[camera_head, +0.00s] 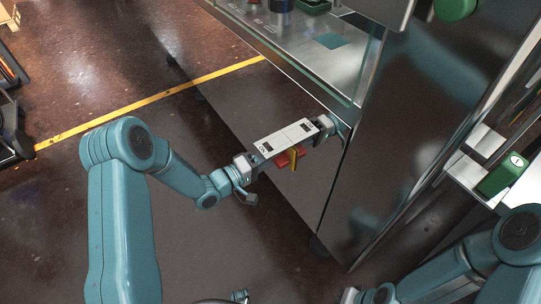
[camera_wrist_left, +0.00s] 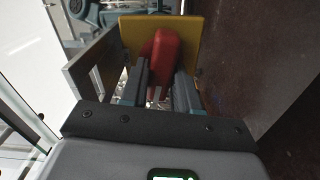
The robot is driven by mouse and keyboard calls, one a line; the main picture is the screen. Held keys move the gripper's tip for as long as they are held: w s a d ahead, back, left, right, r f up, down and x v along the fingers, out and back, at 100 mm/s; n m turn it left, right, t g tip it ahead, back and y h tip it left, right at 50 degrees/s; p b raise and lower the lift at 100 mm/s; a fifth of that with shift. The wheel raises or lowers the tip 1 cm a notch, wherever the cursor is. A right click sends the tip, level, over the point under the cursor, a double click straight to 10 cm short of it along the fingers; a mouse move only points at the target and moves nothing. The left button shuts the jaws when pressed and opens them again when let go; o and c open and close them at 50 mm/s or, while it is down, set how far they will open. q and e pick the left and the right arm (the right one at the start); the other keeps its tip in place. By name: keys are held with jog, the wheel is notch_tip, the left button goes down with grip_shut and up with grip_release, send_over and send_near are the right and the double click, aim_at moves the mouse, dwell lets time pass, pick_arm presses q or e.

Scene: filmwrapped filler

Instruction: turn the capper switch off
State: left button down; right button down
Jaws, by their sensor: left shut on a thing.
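A pale switch plate (camera_head: 287,139) with dark labels at both ends stands out beside the steel cabinet in the head view; the labels are too small to read surely. Below its edge show a red switch handle (camera_head: 281,159) and a yellow backing plate (camera_head: 293,158). In the left wrist view the red handle (camera_wrist_left: 160,55) stands before the yellow plate (camera_wrist_left: 132,38). My left gripper (camera_wrist_left: 160,78) is shut on the red handle, one finger on each side. Its fingertips are hidden in the head view. My right arm is low at the right; its fingers are not clearly visible.
The steel cabinet (camera_head: 372,150) with a glass-edged worktop stands right behind the switch. A green box (camera_head: 503,175) sits on a pale ledge at the right. Dark floor with a yellow line (camera_head: 150,99) lies open at the left.

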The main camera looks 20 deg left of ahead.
pick_arm(q)
jog(key=shift+n, duration=0.9)
jog(key=shift+f, duration=0.1)
jog(key=c, duration=0.9)
grip_release()
jog(key=shift+a, duration=0.1)
jog(key=v, duration=1.6)
jog(key=shift+s+p, duration=0.15)
jog(key=shift+p, duration=0.25)
